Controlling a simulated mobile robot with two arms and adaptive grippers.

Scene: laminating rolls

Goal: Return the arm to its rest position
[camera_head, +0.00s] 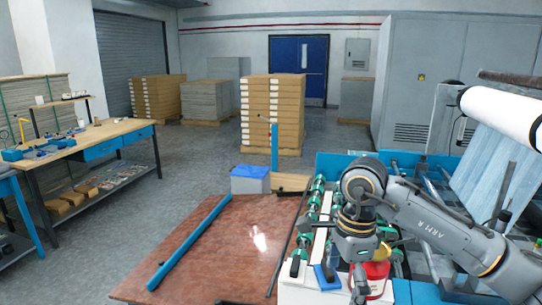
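My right arm, grey and marked "ARM R", comes in from the right and bends down over the laminating machine's near end. My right gripper (358,290) points down at the bottom of the view, in front of a red round object (374,275). Its fingers are small and partly cut off, so I cannot tell if they are open or shut, or whether they touch the red object. My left arm and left gripper are out of view.
The laminating machine (335,165) with green-ended rollers stands under my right arm. A white film roll (500,115) hangs at right. A reddish-brown table (215,265) bears a blue bar (190,240). A workbench (125,130) stands left; boxes are stacked behind. The tabletop is mostly clear.

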